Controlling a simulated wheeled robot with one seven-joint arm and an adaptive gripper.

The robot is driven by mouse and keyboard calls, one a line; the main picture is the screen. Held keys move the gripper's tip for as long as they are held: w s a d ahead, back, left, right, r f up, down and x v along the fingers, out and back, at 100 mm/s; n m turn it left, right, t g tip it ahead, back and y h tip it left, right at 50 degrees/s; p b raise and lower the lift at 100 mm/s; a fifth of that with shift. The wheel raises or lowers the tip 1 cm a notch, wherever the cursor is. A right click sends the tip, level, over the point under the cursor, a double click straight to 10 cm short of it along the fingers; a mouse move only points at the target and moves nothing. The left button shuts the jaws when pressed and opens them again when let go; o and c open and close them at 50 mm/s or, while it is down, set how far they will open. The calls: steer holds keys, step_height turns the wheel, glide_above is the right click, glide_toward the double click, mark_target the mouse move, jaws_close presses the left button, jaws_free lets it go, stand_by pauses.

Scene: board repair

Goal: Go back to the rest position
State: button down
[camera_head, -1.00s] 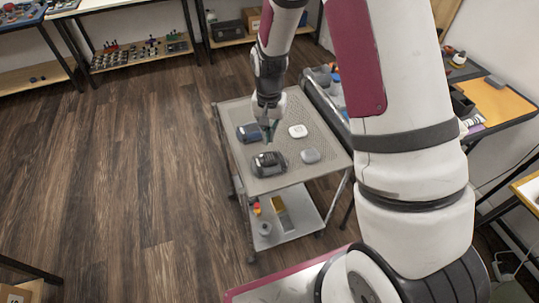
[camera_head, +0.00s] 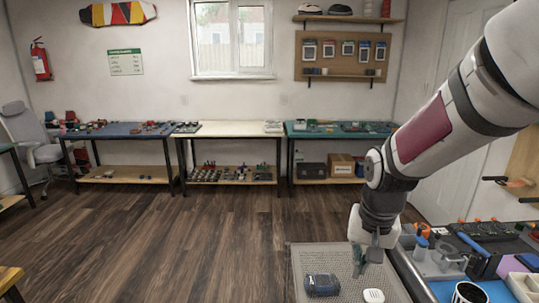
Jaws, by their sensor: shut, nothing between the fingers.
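My gripper (camera_head: 366,257) hangs pointing down over the back right part of a grey mesh-topped cart (camera_head: 303,262). It is shut and I see nothing held in it. My white arm with a dark red panel comes in from the upper right and bends down at the wrist. A dark blue-grey device (camera_head: 322,285) lies on the cart below and to the left of the gripper. A small white rounded device (camera_head: 373,295) lies near the bottom edge of the view. The front part of the cart is out of view.
A cluttered workbench (camera_head: 430,288) with tools and bins stands close on the right. Benches with blue (camera_head: 118,130), white (camera_head: 222,129) and green (camera_head: 335,131) tops line the back wall. A grey chair (camera_head: 35,140) stands at the left. The wooden floor (camera_head: 190,240) left of the cart is open.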

steer(key=s+r+n+t, duration=0.1)
steer(key=s+r+n, duration=0.1)
steer(key=s+r, duration=0.4)
steer(key=s+r+n+t, duration=0.1)
steer(key=s+r, duration=0.5)
steer(key=s, duration=0.7)
steer(key=shift+s+d+n+t, duration=0.15)
steer(key=shift+s+n+t, duration=0.15)
steer(key=shift+n+t, duration=0.15)
